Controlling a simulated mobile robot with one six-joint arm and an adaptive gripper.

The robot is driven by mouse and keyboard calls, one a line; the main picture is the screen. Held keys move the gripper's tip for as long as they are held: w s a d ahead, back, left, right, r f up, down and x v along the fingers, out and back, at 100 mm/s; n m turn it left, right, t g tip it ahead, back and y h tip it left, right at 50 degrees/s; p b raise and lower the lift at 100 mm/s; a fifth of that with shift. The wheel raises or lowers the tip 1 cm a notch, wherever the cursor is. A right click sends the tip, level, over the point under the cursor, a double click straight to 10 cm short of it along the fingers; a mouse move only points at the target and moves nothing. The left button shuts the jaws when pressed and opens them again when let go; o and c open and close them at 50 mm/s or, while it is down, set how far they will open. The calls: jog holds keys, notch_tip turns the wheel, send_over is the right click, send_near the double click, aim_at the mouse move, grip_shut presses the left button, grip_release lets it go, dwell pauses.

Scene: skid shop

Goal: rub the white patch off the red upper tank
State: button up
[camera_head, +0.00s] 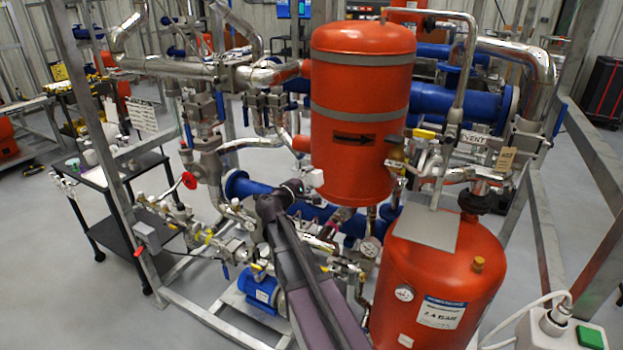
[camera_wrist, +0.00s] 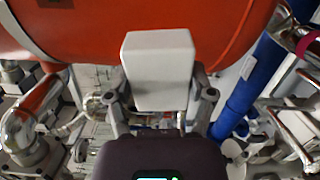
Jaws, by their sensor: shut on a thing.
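The red upper tank (camera_head: 345,97) stands upright in the middle of the head view, with two grey bands and a dark arrow label. It also fills the top of the wrist view (camera_wrist: 220,20). My gripper (camera_wrist: 160,98) is shut on a white block (camera_wrist: 160,65), one finger on each side. In the head view the block (camera_head: 315,177) is at the tank's lower left side, at the end of my arm. The block overlaps the tank's red surface; I cannot tell whether they touch. I see no white patch on the tank; the block may hide it.
A red lower tank (camera_head: 440,275) with a grey plate on top stands at the front right. Steel pipes, valves and a gauge (camera_head: 370,247) crowd around the upper tank. Blue pipes (camera_head: 470,102) run behind it. A blue pump (camera_head: 262,290) sits low beside my arm.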

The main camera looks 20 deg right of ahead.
jog(key=shift+a, duration=0.1)
jog(key=shift+v, duration=1.4)
jog(key=shift+r, duration=0.1)
